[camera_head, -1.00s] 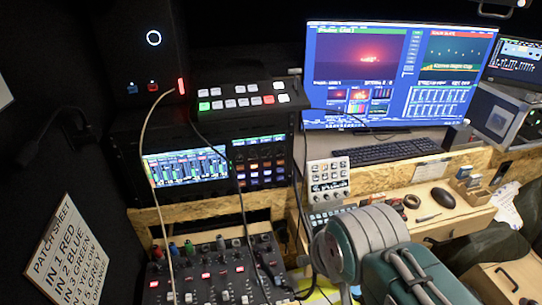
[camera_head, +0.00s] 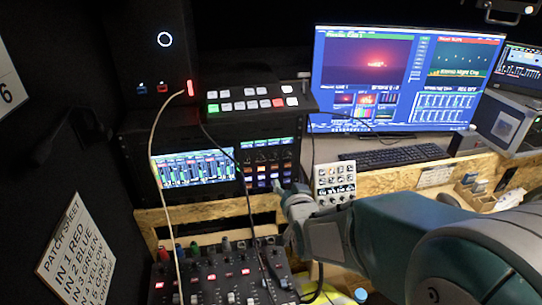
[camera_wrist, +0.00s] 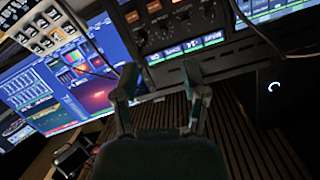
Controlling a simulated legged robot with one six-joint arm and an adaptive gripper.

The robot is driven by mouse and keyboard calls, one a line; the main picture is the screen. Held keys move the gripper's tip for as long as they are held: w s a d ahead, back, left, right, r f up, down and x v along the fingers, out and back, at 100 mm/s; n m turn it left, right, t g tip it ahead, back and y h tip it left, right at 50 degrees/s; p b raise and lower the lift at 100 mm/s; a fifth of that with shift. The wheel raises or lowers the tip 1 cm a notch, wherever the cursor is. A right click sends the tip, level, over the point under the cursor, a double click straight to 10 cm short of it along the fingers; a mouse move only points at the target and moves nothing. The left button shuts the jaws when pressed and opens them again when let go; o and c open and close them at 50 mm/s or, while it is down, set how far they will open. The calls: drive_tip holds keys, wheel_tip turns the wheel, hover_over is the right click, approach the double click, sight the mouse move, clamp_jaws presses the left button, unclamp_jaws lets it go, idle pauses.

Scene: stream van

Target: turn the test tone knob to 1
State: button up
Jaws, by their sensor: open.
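A rack panel with rows of knobs and orange-lit buttons (camera_head: 268,165) stands right of the level-meter screen in the head view. In the wrist view its dark knobs and orange-lit caps (camera_wrist: 160,18) show at the top, beyond my fingertips. No label for the test tone knob is readable, so I cannot tell which knob it is. My gripper (camera_head: 284,190) is in front of the lower part of this panel in the head view. In the wrist view my gripper (camera_wrist: 161,78) is open and empty, its two fingers apart and clear of the knobs.
A mixer (camera_head: 220,276) with cables lies below my gripper. A white cable (camera_head: 157,145) hangs at the left. A button switcher (camera_head: 250,97) sits above the rack. A white keypad (camera_head: 336,180) stands right of the panel, near my arm. The large monitor (camera_head: 400,78) is behind.

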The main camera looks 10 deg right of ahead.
sight(275, 158)
drive_tip(key=w+t, duration=0.1)
drive_tip(key=w, duration=0.3)
drive_tip(key=w+f+t, duration=0.1)
drive_tip(key=w, duration=0.3)
drive_tip(key=w+m, duration=0.1)
drive_tip(key=w, duration=0.4)
drive_tip(key=shift+d+f+t, duration=0.15)
drive_tip(key=shift+t, duration=0.25)
clamp_jaws()
